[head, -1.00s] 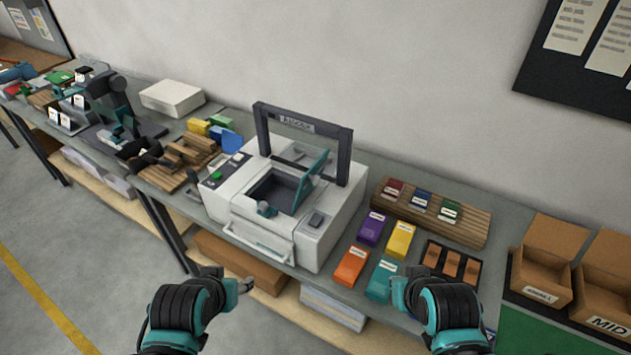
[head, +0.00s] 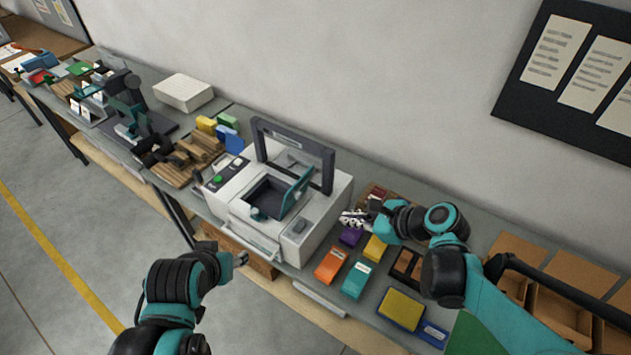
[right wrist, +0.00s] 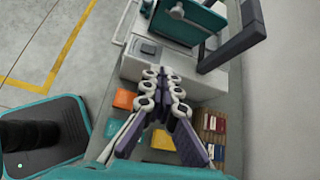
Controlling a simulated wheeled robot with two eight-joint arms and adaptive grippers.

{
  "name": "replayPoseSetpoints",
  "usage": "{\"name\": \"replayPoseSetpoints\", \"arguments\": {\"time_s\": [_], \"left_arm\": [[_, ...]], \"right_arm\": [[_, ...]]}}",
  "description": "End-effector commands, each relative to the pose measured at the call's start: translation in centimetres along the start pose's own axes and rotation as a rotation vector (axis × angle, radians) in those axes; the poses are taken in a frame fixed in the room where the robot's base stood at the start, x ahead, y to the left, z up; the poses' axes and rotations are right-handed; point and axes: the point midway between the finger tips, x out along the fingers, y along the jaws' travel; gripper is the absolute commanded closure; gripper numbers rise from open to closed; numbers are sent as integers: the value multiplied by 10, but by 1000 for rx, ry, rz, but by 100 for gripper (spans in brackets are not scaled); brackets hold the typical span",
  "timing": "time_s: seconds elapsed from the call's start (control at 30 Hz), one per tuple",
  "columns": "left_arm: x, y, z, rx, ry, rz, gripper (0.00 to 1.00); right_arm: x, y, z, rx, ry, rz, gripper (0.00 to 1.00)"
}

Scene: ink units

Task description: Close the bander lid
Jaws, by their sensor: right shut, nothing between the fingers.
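The bander (head: 317,215) is a white machine on the bench with a dark arch (head: 328,170) over it. Its teal-edged lid (head: 297,192) stands tilted up beside the dark opening. In the right wrist view the lid (right wrist: 190,18) is at the top, with the arch (right wrist: 236,45) right of it. My right gripper (head: 346,217) is shut and empty, just right of the bander and apart from the lid; it also shows in the right wrist view (right wrist: 160,76). My left gripper (head: 240,259) is in front of the bander, low near the bench edge; its jaws are too small to read.
Orange (head: 330,264), teal (head: 356,279), purple and yellow boxes lie right of the bander, below my right arm. A wooden rack (right wrist: 215,125) holds small coloured blocks. Open cardboard boxes (head: 570,270) stand at the right. Wooden pieces (head: 195,158) lie left of the bander.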

Motion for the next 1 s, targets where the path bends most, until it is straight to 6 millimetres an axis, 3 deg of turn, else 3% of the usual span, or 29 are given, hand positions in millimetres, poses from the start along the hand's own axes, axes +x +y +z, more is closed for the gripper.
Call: {"name": "replayPoseSetpoints", "arguments": {"time_s": [0.1,0.27,0.77,1.0], "left_arm": [[-12,0,-8,0,0,0,50],[-11,0,-7,0,0,0,50],[3,0,2,0,0,0,50],[-2,0,-1,0,0,0,50]], "right_arm": [[-5,-9,15,167,-58,13,100],[3,-10,17,230,-80,23,100],[100,-8,24,224,-78,24,100],[118,-13,49,225,-77,22,100]]}}
